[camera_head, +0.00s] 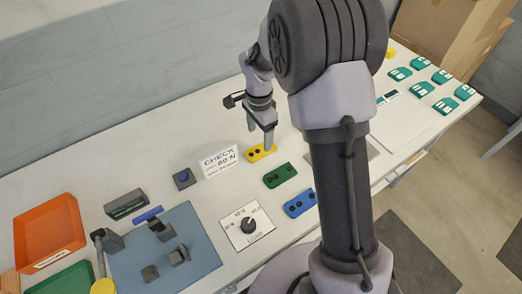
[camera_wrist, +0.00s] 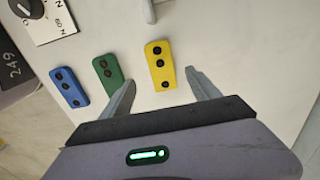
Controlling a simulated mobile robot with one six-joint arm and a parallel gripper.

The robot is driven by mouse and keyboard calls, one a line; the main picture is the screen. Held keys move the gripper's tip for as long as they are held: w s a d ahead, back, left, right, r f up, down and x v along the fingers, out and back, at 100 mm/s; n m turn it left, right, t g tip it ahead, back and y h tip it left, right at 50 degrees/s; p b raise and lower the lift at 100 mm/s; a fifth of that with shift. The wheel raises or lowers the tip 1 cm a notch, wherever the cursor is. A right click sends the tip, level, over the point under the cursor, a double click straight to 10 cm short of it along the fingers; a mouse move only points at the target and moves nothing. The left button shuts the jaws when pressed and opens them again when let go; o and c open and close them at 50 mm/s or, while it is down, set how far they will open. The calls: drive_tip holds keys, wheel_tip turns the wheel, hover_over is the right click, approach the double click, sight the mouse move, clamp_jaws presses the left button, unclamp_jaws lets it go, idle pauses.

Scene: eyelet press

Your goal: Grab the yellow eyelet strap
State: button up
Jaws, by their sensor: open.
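The yellow eyelet strap (camera_head: 259,154) lies flat on the white table and has dark round eyelets along it. In the wrist view the yellow strap (camera_wrist: 158,60) lies lengthwise between the two fingertips, its lower end reaching into the gap. My gripper (camera_head: 259,138) is open and empty, pointing down at the strap; in the head view one finger overlaps the strap's right part. In the wrist view my gripper (camera_wrist: 161,76) has its left fingertip beside the green strap and its right fingertip right of the yellow strap. I cannot tell the exact height of the fingertips.
A green strap (camera_head: 280,175) and a blue strap (camera_head: 300,203) lie nearby in a row. A dial plate (camera_head: 247,227) and a blue mat (camera_head: 205,262) with blocks are nearer. Teal pieces (camera_head: 420,89) lie far right.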

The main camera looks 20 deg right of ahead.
sight(261, 149)
drive_tip(key=f+b, duration=0.1)
drive_tip(key=f, duration=0.1)
drive_tip(key=f+b, duration=0.1)
drive_tip(key=f, duration=0.2)
drive_tip(key=f+b, duration=0.1)
drive_tip(key=f, duration=0.1)
drive_tip(key=shift+w+d+f, duration=0.15)
drive_tip(key=shift+d, duration=0.1)
drive_tip(key=c, duration=1.4)
